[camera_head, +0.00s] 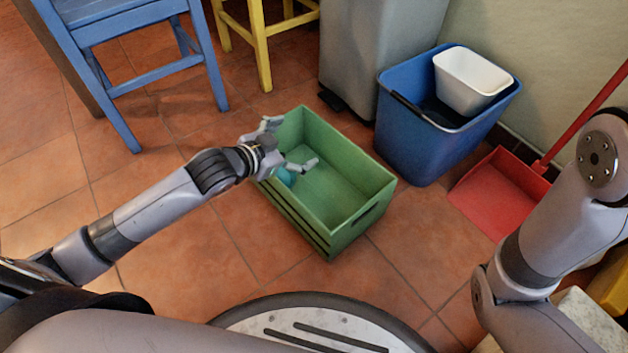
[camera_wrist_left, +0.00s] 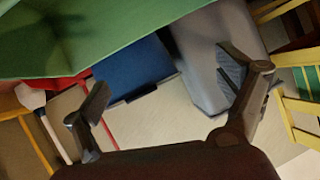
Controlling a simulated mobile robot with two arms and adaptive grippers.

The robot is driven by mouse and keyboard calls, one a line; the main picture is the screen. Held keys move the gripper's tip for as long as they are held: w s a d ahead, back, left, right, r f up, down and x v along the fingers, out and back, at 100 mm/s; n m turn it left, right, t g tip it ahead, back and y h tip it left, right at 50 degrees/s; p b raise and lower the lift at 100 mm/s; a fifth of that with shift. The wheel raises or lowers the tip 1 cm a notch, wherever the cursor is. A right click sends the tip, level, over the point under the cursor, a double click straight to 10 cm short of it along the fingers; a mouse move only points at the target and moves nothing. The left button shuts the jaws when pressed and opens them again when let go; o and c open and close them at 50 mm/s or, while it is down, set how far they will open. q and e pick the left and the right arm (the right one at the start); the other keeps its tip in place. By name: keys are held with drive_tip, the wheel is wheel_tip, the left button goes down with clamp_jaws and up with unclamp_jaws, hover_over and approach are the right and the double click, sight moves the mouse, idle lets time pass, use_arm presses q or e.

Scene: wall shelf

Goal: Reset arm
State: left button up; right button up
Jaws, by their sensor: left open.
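My left gripper (camera_head: 290,145) is open and empty, over the left end of the green crate (camera_head: 345,232). One finger is by the crate's far-left rim and the other is over its inside. In the left wrist view the two spread fingers of my left gripper (camera_wrist_left: 168,78) have nothing between them, and the green crate (camera_wrist_left: 110,30) fills the upper left. A small teal object (camera_head: 285,177) lies in the crate just below the gripper, partly hidden by it. My right arm shows at the right of the head view, but its gripper is out of sight.
A blue bin (camera_head: 425,145) with a white bin (camera_head: 470,80) in it stands behind the crate, beside a grey bin (camera_head: 375,50). A red dustpan (camera_head: 500,190) lies to the right. A blue chair (camera_head: 130,25) and a yellow stool (camera_head: 260,45) stand behind. Tiled floor left of the crate is clear.

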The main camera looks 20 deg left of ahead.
use_arm(q)
drive_tip(key=shift+v, duration=1.5)
drive_tip(key=shift+d, duration=0.1)
